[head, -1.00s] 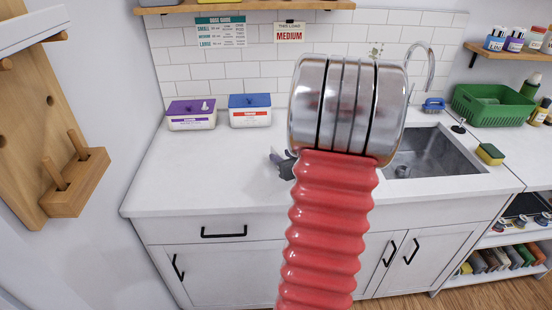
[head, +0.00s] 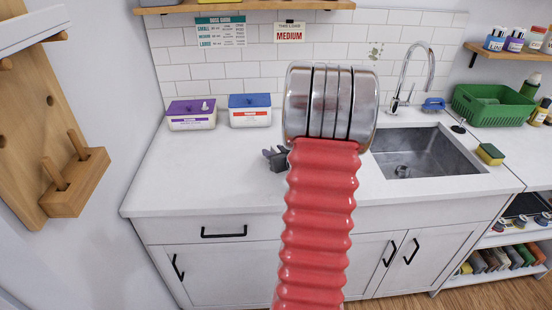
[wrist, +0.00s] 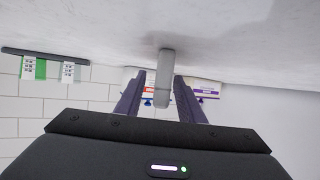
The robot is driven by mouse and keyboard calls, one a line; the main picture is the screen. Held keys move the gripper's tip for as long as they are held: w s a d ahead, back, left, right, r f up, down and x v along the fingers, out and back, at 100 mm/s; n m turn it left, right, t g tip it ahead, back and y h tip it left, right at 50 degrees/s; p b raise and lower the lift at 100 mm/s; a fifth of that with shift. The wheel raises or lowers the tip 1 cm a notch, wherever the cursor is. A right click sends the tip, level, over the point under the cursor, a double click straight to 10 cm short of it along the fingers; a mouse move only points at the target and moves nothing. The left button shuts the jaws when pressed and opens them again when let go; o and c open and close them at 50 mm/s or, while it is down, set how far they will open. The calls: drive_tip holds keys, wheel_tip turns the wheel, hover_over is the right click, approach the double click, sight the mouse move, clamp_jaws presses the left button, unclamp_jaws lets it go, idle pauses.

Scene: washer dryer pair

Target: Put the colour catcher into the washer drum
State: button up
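My gripper (head: 274,157) is low over the white counter in the head view, just left of my red arm. In the wrist view, which looks upside down, its two dark fingers (wrist: 160,95) are apart. A narrow pale grey thing (wrist: 165,80) shows between them, with its far end at the counter surface. The fingers do not look closed on it. It may be the colour catcher, but I cannot tell for sure. I cannot make it out in the head view. The washer and its drum are not in view.
A purple-lidded tub (head: 191,115) and a blue-lidded tub (head: 250,111) stand at the back of the counter (head: 190,180). A sink (head: 430,155), a sponge (head: 490,154) and a green basket (head: 493,105) are to the right. A wooden peg rack (head: 75,185) is at the left.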

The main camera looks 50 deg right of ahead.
drive_tip(key=shift+w+d+f, duration=0.25)
drive_tip(key=shift+w, duration=0.35)
drive_tip(key=shift+c, duration=0.4)
clamp_jaws()
